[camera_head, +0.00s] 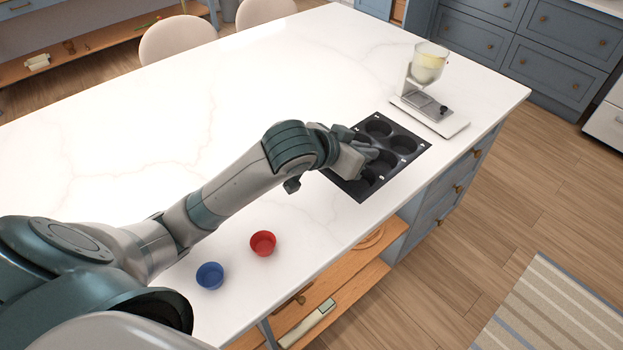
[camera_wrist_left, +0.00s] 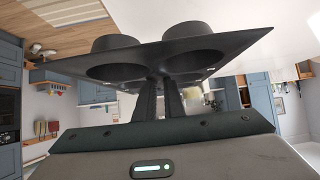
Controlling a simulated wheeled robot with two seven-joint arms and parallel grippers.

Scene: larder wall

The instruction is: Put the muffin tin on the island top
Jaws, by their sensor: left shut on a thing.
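The dark muffin tin (camera_head: 407,146) is over the right part of the white island top (camera_head: 270,85) in the head view, with several round cups showing. My left gripper (camera_head: 368,154) reaches it from the left and is shut on the tin. In the left wrist view the gripper's fingers (camera_wrist_left: 159,98) meet the tin (camera_wrist_left: 150,58) at its flat plate between the cups. I cannot tell whether the tin touches the top or is held just above it. My right gripper is not in view.
A stand mixer or scale with a glass bowl (camera_head: 430,62) stands just beyond the tin. A red cup (camera_head: 263,243) and a blue cup (camera_head: 210,276) sit near the front edge, below my arm. The far left of the top is clear.

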